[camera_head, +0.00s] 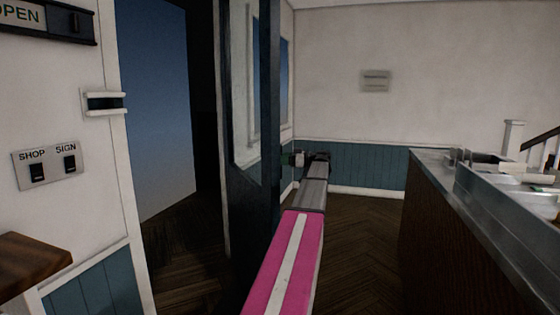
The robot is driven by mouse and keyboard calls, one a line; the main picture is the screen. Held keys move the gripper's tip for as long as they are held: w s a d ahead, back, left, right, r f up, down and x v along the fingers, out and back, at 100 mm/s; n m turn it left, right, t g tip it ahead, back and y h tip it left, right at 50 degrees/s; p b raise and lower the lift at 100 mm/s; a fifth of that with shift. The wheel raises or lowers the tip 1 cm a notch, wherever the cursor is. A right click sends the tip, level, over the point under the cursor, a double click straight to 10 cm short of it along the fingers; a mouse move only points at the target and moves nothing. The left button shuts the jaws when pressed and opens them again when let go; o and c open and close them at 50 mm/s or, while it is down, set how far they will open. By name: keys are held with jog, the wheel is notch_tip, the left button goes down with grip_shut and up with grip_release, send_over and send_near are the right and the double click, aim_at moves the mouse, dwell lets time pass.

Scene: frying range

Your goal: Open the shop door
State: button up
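The shop door (255,200) is a dark-framed door with a glass pane, seen nearly edge-on in the middle of the head view. It stands swung into the room, away from the doorway (160,110) at left, which shows blue outside and dark floor. My pink arm with a white stripe reaches forward along the right side of the door. My gripper (315,163) is at its far end, close to the door's right face. A small dark fitting (290,159) shows beside the gripper; I cannot tell whether they touch. The fingers are too small and dark to read.
A counter (428,190) with a metal top stands at right. Wooden herringbone floor (365,235) is clear between door and counter. A switch plate (50,164) and a wooden ledge (30,262) are at left. A stair rail (535,140) is at far right.

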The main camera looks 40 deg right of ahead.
jog(key=s+d, duration=0.2)
jog(key=d, duration=0.6)
jog(key=shift+s+d, duration=0.4)
dwell(0.5)
jog(key=shift+c, duration=0.3)
